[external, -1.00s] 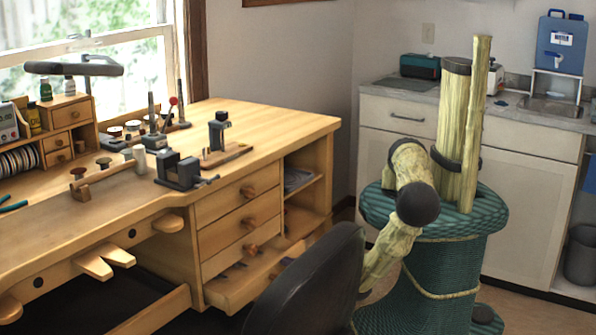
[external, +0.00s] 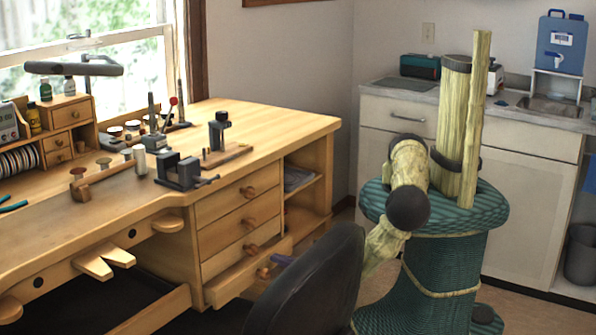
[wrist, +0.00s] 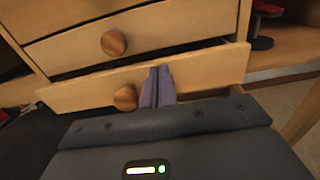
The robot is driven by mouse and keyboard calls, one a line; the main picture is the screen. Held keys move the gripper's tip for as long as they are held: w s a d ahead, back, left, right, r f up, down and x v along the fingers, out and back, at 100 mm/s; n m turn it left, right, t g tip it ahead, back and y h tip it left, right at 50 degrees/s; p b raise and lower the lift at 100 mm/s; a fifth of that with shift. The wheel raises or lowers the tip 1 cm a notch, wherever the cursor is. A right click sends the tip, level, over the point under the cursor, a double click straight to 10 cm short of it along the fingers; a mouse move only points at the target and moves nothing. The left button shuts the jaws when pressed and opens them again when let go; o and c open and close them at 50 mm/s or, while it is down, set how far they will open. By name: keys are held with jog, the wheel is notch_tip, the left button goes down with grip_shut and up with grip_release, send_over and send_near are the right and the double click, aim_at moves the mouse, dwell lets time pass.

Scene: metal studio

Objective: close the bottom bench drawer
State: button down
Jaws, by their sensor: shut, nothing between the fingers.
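In the external view my gripper (external: 282,260) is partly hidden by the chair.
A dark chair (external: 310,285) stands in front of the bench and hides part of my arm. An open shelf compartment (external: 305,205) is right of the drawers. A vise (external: 180,172) and tools stand on the bench top. Floor shows at the right.

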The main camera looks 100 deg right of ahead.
jog(key=v, duration=1.3)
jog(key=c, duration=1.7)
grip_release()
jog(key=shift+a+f, duration=0.1)
jog(key=o, duration=0.6)
jog(key=a+b, duration=0.1)
jog(key=a+f+b, duration=0.1)
jog(key=b, duration=0.1)
jog(key=shift+w+a+f, duration=0.15)
jog(key=shift+a+f, duration=0.05)
jog(key=shift+a, duration=0.05)
jog(key=a+b, duration=0.1)
jog(key=a, duration=0.1)
jog(key=a+b, duration=0.2)
jog(key=shift+a+f, duration=0.25)
jog(key=shift+a, duration=0.15)
jog(key=shift+d, duration=0.1)
